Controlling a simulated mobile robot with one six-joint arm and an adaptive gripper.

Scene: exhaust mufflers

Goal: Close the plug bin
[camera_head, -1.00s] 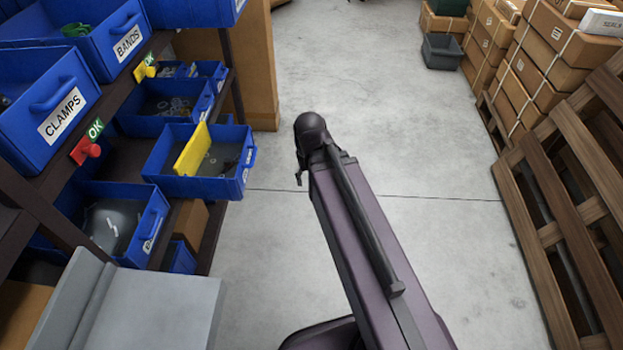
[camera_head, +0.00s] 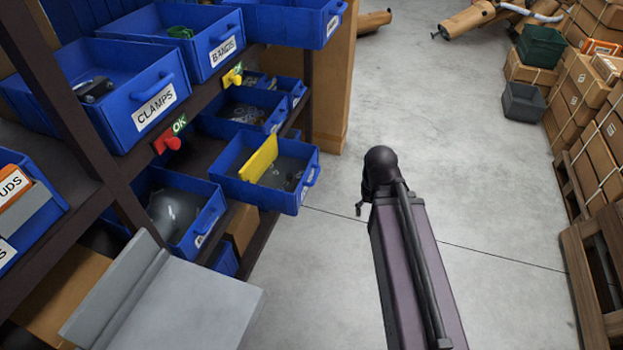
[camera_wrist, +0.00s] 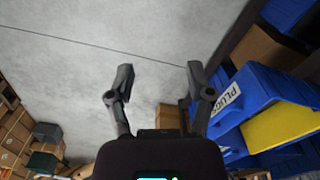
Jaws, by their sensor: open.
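The plug bin (camera_head: 298,200) is a blue drawer with a yellow divider, and it sticks out from the shelf in the head view. In the wrist view the plug bin (camera_wrist: 240,108) is at the right, with its PLUGS label and handle side towards my gripper. My gripper (camera_wrist: 160,76) is open and empty, its two fingers apart over the floor, to the left of the bin and not touching it. In the head view my arm stands to the right of the bin, and the gripper is mostly hidden behind it.
Above are the CLAMPS bin (camera_head: 128,122) and BANDS bin (camera_head: 205,58). A red knob (camera_head: 173,143) and a yellow knob (camera_head: 232,78) stick out from the shelf edge. Another blue bin (camera_head: 208,225) is pulled out lower left. Boxes (camera_head: 590,120) and a pallet (camera_head: 590,260) stand right. Floor between is clear.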

